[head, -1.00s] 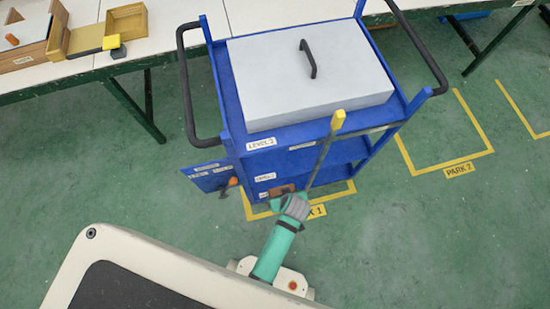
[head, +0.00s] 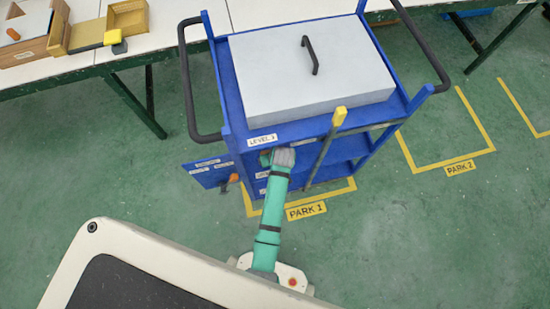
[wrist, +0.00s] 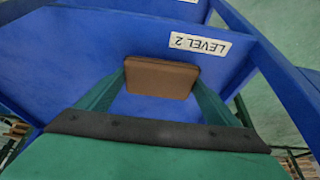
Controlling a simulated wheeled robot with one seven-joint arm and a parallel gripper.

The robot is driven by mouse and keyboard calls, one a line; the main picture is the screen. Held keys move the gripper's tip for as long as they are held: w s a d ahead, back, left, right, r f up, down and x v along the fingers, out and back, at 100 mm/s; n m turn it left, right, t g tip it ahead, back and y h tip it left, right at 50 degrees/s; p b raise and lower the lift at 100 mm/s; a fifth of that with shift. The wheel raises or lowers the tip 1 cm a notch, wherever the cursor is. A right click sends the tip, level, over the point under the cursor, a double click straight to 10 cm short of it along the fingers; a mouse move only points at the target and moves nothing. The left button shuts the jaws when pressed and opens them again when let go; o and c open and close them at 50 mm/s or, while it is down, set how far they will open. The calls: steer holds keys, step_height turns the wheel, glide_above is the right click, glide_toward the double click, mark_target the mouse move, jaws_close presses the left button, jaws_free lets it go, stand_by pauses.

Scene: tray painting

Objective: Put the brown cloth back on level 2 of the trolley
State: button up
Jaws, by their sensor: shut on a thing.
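The brown cloth (wrist: 160,78) is a flat folded block in the wrist view. My gripper (wrist: 160,86) is shut on it, with one green finger at each side. It is held at the blue trolley, close to the "LEVEL 2" label (wrist: 200,44). I cannot tell whether the cloth touches the shelf. In the head view, my gripper (head: 280,157) is at the front left of the blue trolley (head: 229,100), just below the top deck's edge. The cloth is mostly hidden there.
A grey lidded box (head: 300,75) with a black handle covers the trolley top. A yellow-topped bar (head: 325,148) slants up at the trolley front, right of my gripper. A blue side panel (head: 211,172) stands at the left. A workbench (head: 240,12) runs behind.

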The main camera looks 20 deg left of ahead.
steer(key=shift+s+d+f, duration=0.1)
steer(key=shift+s+f, duration=0.05)
steer(key=shift+f, duration=0.4)
steer(key=shift+f, duration=0.15)
steer(key=o, duration=0.9)
